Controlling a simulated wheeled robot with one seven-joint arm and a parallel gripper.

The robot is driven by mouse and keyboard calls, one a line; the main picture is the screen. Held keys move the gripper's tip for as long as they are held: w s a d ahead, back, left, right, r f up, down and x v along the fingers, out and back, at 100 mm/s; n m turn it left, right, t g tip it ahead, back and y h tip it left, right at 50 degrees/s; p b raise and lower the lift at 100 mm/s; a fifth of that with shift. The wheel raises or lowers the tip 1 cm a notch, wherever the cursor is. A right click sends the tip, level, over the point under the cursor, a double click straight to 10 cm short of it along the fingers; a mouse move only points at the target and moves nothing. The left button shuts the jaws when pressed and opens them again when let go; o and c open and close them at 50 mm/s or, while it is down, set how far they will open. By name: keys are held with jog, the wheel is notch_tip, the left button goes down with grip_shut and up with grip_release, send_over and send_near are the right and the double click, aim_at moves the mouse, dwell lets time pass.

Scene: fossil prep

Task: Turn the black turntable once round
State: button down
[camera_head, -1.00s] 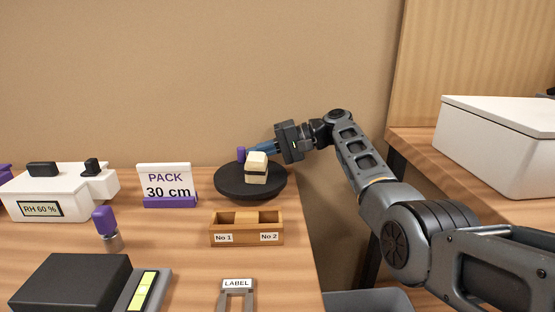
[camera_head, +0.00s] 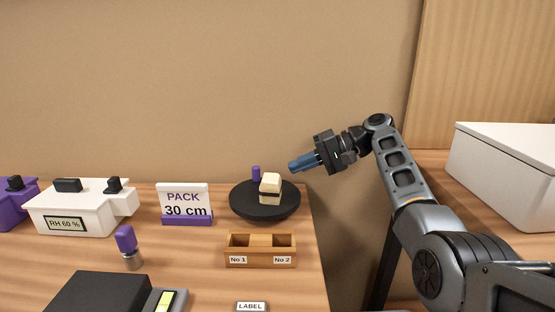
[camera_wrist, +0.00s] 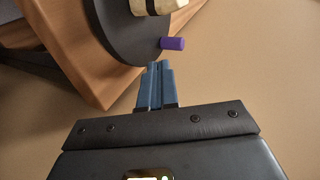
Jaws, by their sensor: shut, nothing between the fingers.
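The black turntable (camera_head: 240,205) is a round disc on the wooden table near its back right corner. A cream block with a dark band (camera_head: 270,190) stands on it, right of its middle. A purple peg (camera_head: 256,173) stands up at the disc's back edge; it also shows in the wrist view (camera_wrist: 172,44). My gripper (camera_head: 291,166) has blue fingers, shut and empty, raised above and right of the disc, apart from it. In the wrist view the closed fingertips (camera_wrist: 160,64) point toward the disc's rim (camera_wrist: 115,35), close to the peg in the picture.
A wooden two-slot box (camera_head: 261,250) marked No 1 and No 2 stands in front of the turntable. A PACK 30 cm sign (camera_head: 184,203) is to its left. A white lidded box (camera_head: 505,175) stands on the right bench, across a gap.

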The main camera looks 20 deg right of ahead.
aim_at(286, 183)
jog(key=s+r+t+h+p, duration=0.2)
jog(key=s+r+h+p, duration=0.2)
jog(key=r+h+p, duration=0.55)
jog(key=shift+n+y, duration=0.3)
jog(key=shift+y, duration=0.35)
jog(key=x, duration=0.4)
jog(key=s+p+x, duration=0.1)
jog(key=x, duration=0.2)
jog(key=f+x, duration=0.1)
jog(key=x, duration=0.3)
jog(key=shift+s+f, duration=0.1)
jog(key=shift+f, duration=0.15)
jog(key=a, duration=0.1)
jog(key=w+a, duration=0.1)
jog(key=a, duration=0.1)
jog(key=shift+w+p, duration=0.1)
jog(key=shift+p, duration=0.25)
jog(key=shift+w+a+f, duration=0.1)
jog(key=shift+w+a, duration=0.05)
jog(key=shift+a, duration=0.2)
jog(key=shift+w+a+n+g+y+b, duration=0.2)
jog(key=shift+a+n+g+y+b, duration=0.2)
jog(key=shift+n, duration=0.3)
